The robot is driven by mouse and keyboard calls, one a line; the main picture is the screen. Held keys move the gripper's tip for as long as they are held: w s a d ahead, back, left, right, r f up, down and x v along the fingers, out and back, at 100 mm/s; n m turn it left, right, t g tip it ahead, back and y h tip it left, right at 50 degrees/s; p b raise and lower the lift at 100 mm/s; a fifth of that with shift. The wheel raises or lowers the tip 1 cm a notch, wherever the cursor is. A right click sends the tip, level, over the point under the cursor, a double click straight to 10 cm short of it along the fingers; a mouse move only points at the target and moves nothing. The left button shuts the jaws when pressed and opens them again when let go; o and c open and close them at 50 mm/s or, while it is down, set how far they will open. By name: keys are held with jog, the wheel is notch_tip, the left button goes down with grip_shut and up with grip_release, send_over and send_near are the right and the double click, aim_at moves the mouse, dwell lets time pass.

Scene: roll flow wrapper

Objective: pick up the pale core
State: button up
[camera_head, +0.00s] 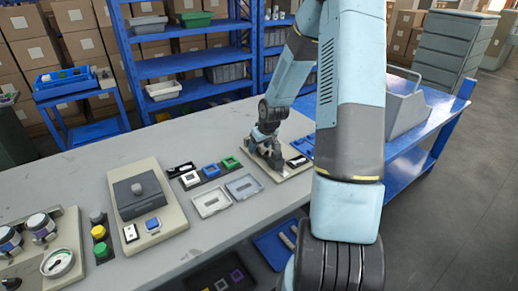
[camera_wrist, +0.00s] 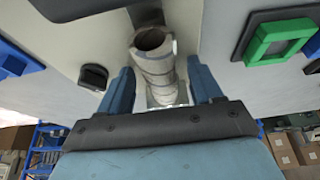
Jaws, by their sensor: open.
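The pale core (camera_wrist: 157,68) is a hollow, greyish-white tube with faint bands around it, seen in the wrist view with its open end toward the top of the picture. My gripper (camera_wrist: 160,80) is open, with one blue finger on each side of the core. A gap shows on both sides, wider on the right, so neither finger clearly touches it. In the head view my gripper (camera_head: 267,152) is low over a pale board (camera_head: 288,174) on the bench.
Green, blue and white square frames (camera_head: 212,171) and two grey trays (camera_head: 211,202) lie left of my gripper. A green frame (camera_wrist: 279,43) and a black knob (camera_wrist: 93,76) flank the core in the wrist view. A grey-topped machine (camera_head: 138,196) stands further left.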

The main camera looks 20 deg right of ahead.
jog(key=shift+f, duration=0.1)
jog(key=shift+c, duration=0.4)
jog(key=c, duration=1.1)
